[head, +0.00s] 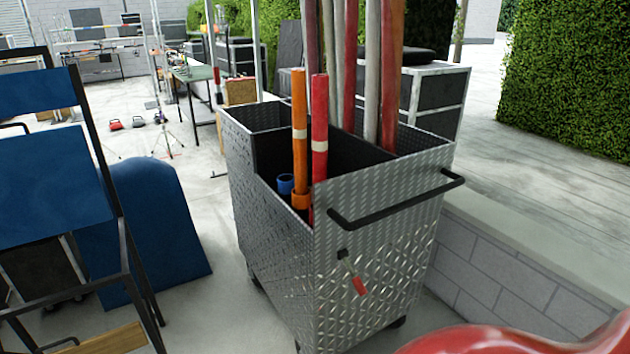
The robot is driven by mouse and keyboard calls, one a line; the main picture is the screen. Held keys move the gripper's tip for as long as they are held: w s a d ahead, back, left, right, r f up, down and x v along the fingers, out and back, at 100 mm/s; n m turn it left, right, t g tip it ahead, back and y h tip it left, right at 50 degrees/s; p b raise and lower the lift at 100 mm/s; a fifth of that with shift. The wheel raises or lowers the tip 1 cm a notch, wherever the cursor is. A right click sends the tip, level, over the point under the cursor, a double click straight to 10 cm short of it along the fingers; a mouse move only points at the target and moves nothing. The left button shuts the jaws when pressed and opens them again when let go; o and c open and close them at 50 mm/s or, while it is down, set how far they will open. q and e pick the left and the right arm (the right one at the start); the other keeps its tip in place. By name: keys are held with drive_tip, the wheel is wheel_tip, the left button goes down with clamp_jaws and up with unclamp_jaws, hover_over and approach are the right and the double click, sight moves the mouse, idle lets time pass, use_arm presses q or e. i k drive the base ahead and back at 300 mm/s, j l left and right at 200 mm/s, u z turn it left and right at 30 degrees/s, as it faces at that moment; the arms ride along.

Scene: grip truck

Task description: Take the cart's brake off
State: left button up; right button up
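The cart (290,240) is a tall bin of silver diamond plate, standing in the middle of the head view. A black push handle (397,207) runs along its near right face. Below the handle is a small brake lever with a red grip (359,286). The lever hangs from a black mount (343,254) and slants down to the right. Neither of my grippers is in view, and nothing touches the lever or the handle.
Orange (299,130) and red (320,130) poles stand in the cart, with taller poles behind. A low block wall (500,270) runs close along the cart's right side. A blue board (150,230) and a dark frame stand left. Floor is clear between them and the cart.

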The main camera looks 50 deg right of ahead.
sight(341, 255)
drive_tip(key=z, duration=1.7)
